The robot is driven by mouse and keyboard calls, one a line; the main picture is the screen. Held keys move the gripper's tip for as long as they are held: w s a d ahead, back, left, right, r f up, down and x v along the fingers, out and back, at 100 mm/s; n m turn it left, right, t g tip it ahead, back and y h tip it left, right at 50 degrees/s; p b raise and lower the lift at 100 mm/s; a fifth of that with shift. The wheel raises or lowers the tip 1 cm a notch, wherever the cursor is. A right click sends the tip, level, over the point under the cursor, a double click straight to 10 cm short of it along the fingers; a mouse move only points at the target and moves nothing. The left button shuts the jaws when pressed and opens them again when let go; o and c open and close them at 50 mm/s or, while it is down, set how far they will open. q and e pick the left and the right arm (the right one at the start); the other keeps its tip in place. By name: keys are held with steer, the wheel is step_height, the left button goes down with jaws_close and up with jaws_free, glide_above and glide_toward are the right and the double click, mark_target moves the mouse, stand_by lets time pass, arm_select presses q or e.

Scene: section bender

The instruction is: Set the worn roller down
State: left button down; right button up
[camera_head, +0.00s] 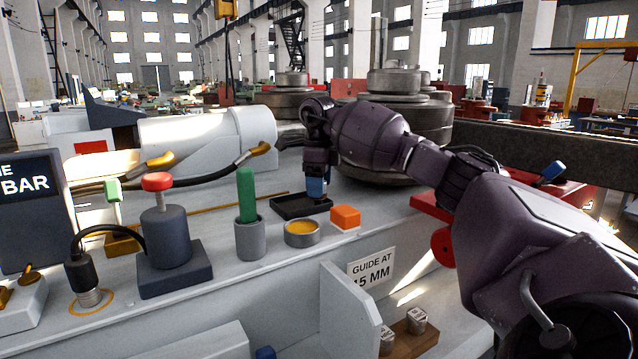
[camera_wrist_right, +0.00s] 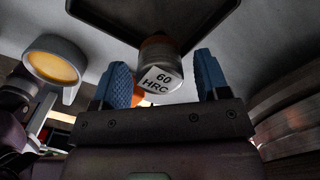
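A metal roller (camera_wrist_right: 161,76) marked "60 HRC" shows in the right wrist view between the blue fingertips of my right gripper (camera_wrist_right: 161,80). A gap shows on each side of it, so the gripper is open around it and not closed on it. In the head view the right gripper (camera_head: 317,188) points down at the right end of a shallow black tray (camera_head: 290,208). The tray also shows in the right wrist view (camera_wrist_right: 150,14). The roller overlaps the tray's edge there; I cannot tell what it rests on. My left gripper is not in view.
An orange block (camera_head: 345,217), a round tin with yellow contents (camera_head: 301,233) and a grey cup with a green stick (camera_head: 249,238) stand close to the tray. Two small metal rollers (camera_head: 416,320) sit on a brown block below. Large stacked rolls (camera_head: 395,115) stand behind my arm.

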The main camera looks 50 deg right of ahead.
step_height(320, 180, up, 12)
steer(key=p, duration=0.1)
steer(key=shift+r, duration=0.15)
stand_by(0.5)
stand_by(0.5)
